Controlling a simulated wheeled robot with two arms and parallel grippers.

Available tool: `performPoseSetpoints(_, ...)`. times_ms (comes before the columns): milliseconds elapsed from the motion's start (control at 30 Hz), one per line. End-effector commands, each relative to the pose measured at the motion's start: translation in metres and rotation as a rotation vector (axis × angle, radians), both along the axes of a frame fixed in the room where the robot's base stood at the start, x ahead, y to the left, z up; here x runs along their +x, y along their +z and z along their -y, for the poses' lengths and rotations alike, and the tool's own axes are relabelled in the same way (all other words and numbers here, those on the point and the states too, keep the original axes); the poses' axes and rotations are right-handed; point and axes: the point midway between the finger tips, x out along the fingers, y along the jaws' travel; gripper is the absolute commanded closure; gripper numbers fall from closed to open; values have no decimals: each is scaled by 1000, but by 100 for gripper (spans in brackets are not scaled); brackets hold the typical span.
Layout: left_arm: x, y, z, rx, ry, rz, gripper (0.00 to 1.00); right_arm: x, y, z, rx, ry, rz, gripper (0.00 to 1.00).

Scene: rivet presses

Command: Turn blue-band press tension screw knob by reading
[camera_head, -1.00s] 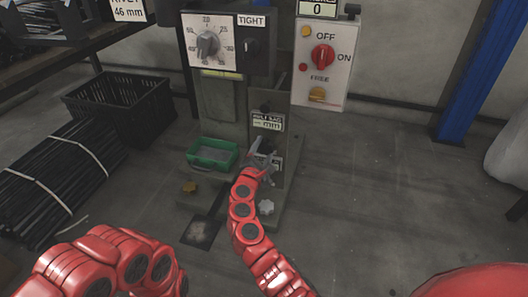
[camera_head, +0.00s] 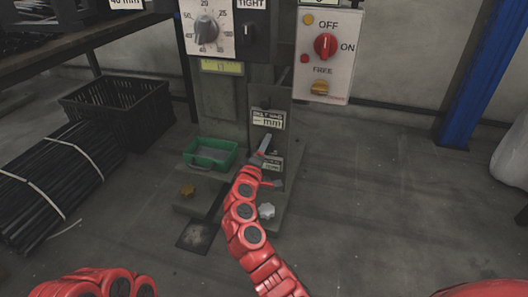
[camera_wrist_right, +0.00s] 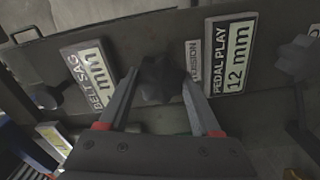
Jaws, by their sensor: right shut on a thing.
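The grey press (camera_head: 222,110) stands ahead in the head view. In the right wrist view a dark lobed knob (camera_wrist_right: 162,78) sits on its panel beside a small label ending in "NSION". My right gripper (camera_wrist_right: 159,86) is shut on this knob, one finger on each side. In the head view my right gripper (camera_head: 265,153) reaches the lower part of the press and covers the knob. The belt sag plate (camera_head: 268,119) is just above it; its figure is partly hidden in the wrist view. The pedal play plate (camera_wrist_right: 231,56) reads 12 mm. My left gripper is out of view.
A dial (camera_head: 206,30) and a red switch (camera_head: 325,45) are higher up. A green tray (camera_head: 210,153) and a pale star knob (camera_head: 266,211) are near my right arm. A black crate (camera_head: 118,107) and bundled rods (camera_head: 48,180) lie left.

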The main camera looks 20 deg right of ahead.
Motion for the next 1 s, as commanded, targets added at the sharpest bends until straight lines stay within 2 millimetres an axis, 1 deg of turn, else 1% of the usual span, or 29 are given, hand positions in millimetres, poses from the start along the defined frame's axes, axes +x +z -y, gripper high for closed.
performPoseSetpoints(300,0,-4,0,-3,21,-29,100,0,-1,2,245,-3,163,90)
performPoseSetpoints(600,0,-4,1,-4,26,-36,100,-1,-1,2,438,-2,294,90)
performPoseSetpoints(800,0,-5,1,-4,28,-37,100,-1,0,1,521,-3,351,90)
performPoseSetpoints(1000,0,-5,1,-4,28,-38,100,-1,0,2,564,-3,380,90)
